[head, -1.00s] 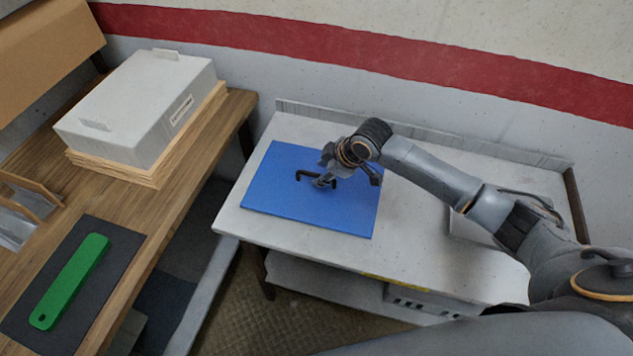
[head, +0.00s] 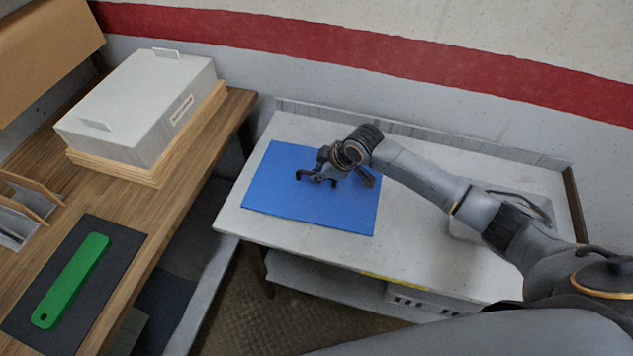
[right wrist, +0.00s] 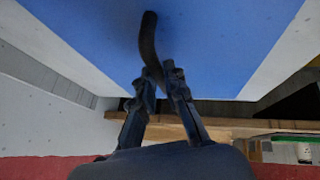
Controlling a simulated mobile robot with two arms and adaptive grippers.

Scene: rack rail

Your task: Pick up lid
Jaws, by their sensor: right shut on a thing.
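The lid (head: 275,190) is a flat blue rectangular panel with a black bar handle (head: 301,175). It lies on the white table, or very close to it; I cannot tell if there is a gap under it. My right gripper (head: 325,177) is over the middle of the lid, shut on the handle, and hides part of it. In the right wrist view, the fingers (right wrist: 161,80) close around the dark handle (right wrist: 149,42), with the blue lid (right wrist: 215,40) behind. My left gripper is not in view.
The white table (head: 415,255) has a low back ledge against the wall. At the left, a wooden bench (head: 195,185) holds a white box (head: 140,100) with handles, a dark mat (head: 110,255) and a green bar (head: 70,280). A gap separates bench and table.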

